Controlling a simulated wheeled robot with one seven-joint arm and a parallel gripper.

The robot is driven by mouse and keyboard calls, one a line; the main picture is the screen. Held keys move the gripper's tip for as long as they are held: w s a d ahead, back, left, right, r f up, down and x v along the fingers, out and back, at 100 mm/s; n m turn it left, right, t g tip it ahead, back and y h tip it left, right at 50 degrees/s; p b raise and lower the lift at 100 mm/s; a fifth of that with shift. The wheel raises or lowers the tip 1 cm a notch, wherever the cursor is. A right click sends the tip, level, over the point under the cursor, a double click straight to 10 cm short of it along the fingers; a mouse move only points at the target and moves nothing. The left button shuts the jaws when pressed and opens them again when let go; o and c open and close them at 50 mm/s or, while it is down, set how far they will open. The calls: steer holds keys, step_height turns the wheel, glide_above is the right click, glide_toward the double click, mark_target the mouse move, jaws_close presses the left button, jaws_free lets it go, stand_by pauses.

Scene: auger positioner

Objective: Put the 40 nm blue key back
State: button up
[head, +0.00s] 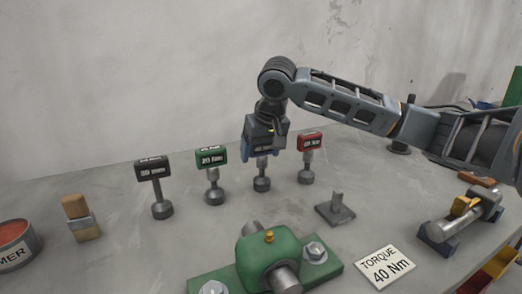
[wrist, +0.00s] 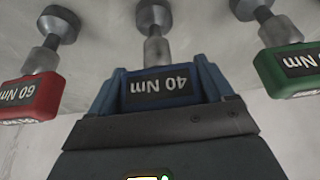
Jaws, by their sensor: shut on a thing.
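The blue key (wrist: 158,88), marked 40 Nm, is between the two fingers of my gripper (wrist: 160,76) in the wrist view, its label upside down there. My gripper (head: 262,152) is shut on the key's head from above. In the head view the arm mostly hides that head. The key's shaft and round socket (head: 262,184) show below, upright, in line with the other keys. The socket looks at bench height; whether it rests on the bench or is just above it, I cannot tell.
The green key (head: 211,157) stands left of it and the red key (head: 310,142) right, both close. A black key (head: 154,170) is further left. A grey post on a plate (head: 336,208), a green clamp block (head: 266,260) and a TORQUE 40 Nm card (head: 386,267) lie in front.

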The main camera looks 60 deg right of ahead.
steer(key=shift+f, duration=0.1)
steer(key=o, duration=1.4)
steer(key=v, duration=1.2)
steer(key=shift+p, duration=0.3)
